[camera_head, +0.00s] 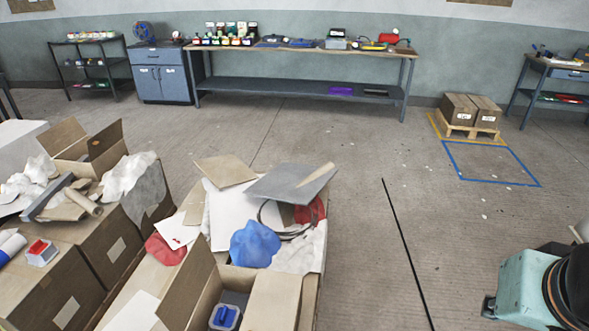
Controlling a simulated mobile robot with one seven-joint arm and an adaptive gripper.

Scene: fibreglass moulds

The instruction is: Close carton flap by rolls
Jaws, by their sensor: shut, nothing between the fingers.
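Two open cartons show in the head view. One carton (75,170) stands at the back left, with its brown flaps (105,138) raised. The other carton (205,308) is at the bottom centre; a tall flap (190,284) stands up on its left and another flap (272,300) lies on its right side. A blue-topped container (224,316) sits inside it. A white roll (12,244) and a blue roll beside it lie on closed boxes at the left edge. I cannot tell which carton the task names. My gripper is out of view; part of my teal arm shows at the lower right.
A red-topped container (42,252), a cardboard tube (85,199) and crumpled paper (130,178) lie on the left boxes. A blue bag (255,244), red bags and a grey panel (290,183) clutter the middle. Open floor (365,230) lies to the right.

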